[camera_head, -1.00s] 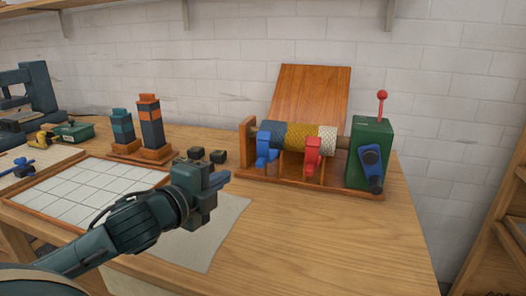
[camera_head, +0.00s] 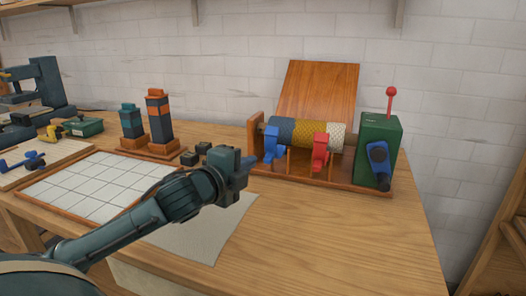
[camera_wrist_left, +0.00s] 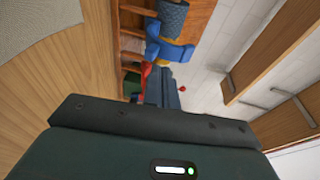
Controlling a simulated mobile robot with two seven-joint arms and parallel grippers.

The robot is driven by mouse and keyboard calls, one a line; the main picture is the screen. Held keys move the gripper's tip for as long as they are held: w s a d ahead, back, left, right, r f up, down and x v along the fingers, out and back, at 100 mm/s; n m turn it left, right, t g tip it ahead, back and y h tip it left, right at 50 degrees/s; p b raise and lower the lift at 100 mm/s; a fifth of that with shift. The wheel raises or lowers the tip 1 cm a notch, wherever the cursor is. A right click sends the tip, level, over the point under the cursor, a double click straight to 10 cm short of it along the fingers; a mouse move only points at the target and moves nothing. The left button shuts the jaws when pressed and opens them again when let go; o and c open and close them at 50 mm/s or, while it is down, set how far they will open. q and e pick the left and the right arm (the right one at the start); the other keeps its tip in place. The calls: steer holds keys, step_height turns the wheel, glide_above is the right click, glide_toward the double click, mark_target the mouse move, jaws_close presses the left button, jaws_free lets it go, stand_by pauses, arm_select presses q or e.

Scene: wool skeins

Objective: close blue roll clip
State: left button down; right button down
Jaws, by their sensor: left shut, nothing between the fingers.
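The roll stand holds a roll with blue-grey, yellow and cream bands (camera_head: 300,134). A blue clip (camera_head: 272,146) sits at the roll's left part and a red clip (camera_head: 320,151) farther right. I cannot tell how far the blue clip is open. My left gripper (camera_head: 248,170) is shut and empty, just left of and in front of the blue clip, apparently apart from it. In the left wrist view the blue clip (camera_wrist_left: 172,50) shows beyond the gripper (camera_wrist_left: 162,92), beside the grey roll end. My right gripper is not in view.
A green box (camera_head: 376,135) with a red-knobbed lever and blue handle stands right of the roll. A white grid board (camera_head: 95,187) lies front left. The front right table is clear.

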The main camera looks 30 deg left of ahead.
arm_select(q)
steer(key=w, duration=0.6)
steer(key=shift+w+r, duration=0.25)
steer(key=shift+w, duration=0.15)
steer(key=shift+a, duration=0.1)
